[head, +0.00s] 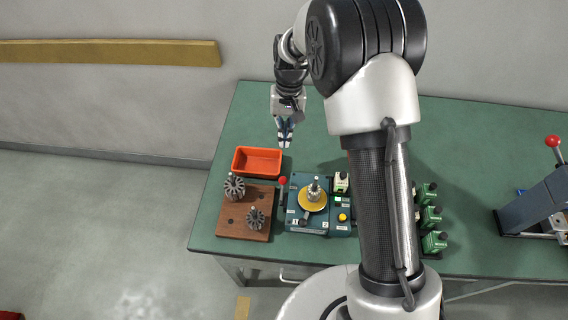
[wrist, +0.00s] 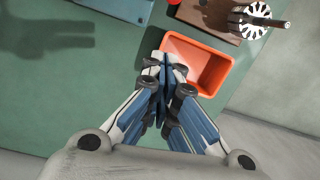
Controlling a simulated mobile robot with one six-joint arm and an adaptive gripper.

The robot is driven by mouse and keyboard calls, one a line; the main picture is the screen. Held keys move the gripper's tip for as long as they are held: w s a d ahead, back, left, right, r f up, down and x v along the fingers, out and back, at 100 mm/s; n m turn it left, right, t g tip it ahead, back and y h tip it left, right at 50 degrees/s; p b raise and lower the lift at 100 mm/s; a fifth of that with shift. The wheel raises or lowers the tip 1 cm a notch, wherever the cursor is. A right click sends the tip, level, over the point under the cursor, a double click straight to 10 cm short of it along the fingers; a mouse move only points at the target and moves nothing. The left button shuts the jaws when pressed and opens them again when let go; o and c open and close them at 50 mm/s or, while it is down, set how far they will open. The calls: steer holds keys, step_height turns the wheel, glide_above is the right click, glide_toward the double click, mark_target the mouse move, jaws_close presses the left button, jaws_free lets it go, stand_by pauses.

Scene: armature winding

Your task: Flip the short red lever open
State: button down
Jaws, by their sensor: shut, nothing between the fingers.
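The short red lever (head: 282,182) stands at the left side of the teal winding machine (head: 298,222), between it and the wooden block. Its red ball knob is up on a thin stem. A red edge, likely its knob (wrist: 174,2), shows at the top of the wrist view. My gripper (head: 285,143) is shut and empty, pointing down behind the orange tray and away from the lever. In the wrist view its closed fingertips (wrist: 165,62) overlap the tray's left edge. A small red patch beside the fingertips is too unclear to name.
The orange tray (head: 236,160) looks empty. The wooden block (head: 224,222) bears dark toothed armatures (head: 234,187). Green-and-white boxes (head: 430,215) stand right of my arm. A press with another red-knobbed lever (head: 553,142) is far right. The table behind the machine is clear.

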mark_target(282, 191)
steer(key=f+b, duration=0.1)
steer(key=f, duration=0.2)
steer(key=f+b, duration=0.1)
steer(key=f, duration=0.2)
steer(key=s+f+b, duration=0.1)
steer(key=f, duration=0.2)
steer(key=shift+s+a+f, duration=0.1)
steer(key=shift+a+f, duration=0.2)
steer(key=shift+s+a+f+b, duration=0.1)
steer(key=shift+s+b, duration=0.15)
steer(key=shift+b, duration=0.05)
steer(key=shift+s+r+b, duration=0.15)
steer(key=shift+s+r, duration=0.25)
steer(key=shift+s, duration=0.35)
steer(key=shift+s+r+b, duration=0.15)
steer(key=shift+s+r, duration=0.25)
steer(key=shift+s, duration=0.35)
steer(key=shift+s, duration=0.1)
steer(key=shift+s+r+t, duration=0.25)
steer(key=shift+r+t, duration=0.05)
steer(key=shift+t, duration=0.2)
